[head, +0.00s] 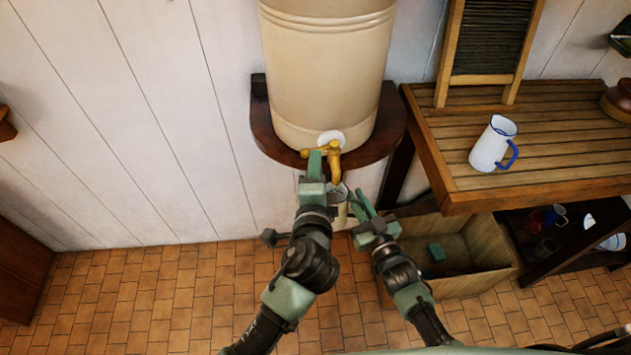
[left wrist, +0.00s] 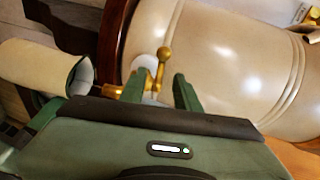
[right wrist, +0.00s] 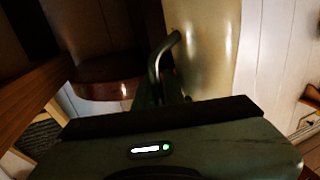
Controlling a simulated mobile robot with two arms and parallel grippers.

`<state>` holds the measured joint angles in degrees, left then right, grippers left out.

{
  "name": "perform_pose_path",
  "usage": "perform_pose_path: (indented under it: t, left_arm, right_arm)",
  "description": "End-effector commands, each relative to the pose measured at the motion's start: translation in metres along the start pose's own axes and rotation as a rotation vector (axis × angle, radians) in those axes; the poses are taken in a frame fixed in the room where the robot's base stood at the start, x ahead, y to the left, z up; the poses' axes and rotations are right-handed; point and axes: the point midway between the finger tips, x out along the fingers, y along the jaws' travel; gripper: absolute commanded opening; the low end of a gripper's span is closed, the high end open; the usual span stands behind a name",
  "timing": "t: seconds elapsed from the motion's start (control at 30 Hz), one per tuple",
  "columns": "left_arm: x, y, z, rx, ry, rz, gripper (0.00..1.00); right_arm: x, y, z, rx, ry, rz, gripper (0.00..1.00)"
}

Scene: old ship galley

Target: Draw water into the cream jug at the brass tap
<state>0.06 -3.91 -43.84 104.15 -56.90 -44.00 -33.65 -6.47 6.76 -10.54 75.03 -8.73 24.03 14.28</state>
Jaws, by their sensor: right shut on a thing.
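The brass tap (head: 333,158) sticks out from the low front of the cream water tank (head: 325,65). My left gripper (head: 316,165) is at the tap. In the left wrist view its fingers (left wrist: 162,92) are apart, with the tap's brass knob (left wrist: 163,54) showing between and beyond them. The cream jug (head: 341,214) is below the spout, its mouth toward the tap, partly hidden by my left gripper. It also shows in the left wrist view (left wrist: 38,75). My right gripper (head: 364,207) is shut on the jug's handle (right wrist: 158,60). I cannot tell whether water runs.
The tank stands on a dark wooden bracket (head: 268,135). To the right is a slatted wooden counter (head: 560,140) with a white, blue-rimmed jug (head: 488,148) and a washboard (head: 490,45). A wooden crate (head: 485,283) is on the floor below. Tiled floor at left is clear.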

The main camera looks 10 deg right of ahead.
Motion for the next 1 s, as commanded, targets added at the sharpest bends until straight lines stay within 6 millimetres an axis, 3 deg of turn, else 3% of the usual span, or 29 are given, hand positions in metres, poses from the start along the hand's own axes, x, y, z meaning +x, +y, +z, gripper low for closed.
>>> perform_pose_path:
  t: [0.1, 0.33, 1.0]
  left_arm:
    - [-0.024, 0.001, 0.0, 0.0, 0.0, 0.003, 0.32]
    - [-0.05, 0.001, -0.001, 0.001, 0.001, 0.001, 0.32]
    - [-0.054, -0.002, 0.0, 0.006, 0.002, -0.005, 0.32]
  right_arm:
    - [0.001, 0.0, -0.002, 0.001, 0.004, 0.0, 0.0]
    - [0.001, 0.0, -0.002, 0.001, 0.005, 0.0, 0.0]
    - [0.001, 0.0, -0.002, 0.001, 0.005, 0.0, 0.0]
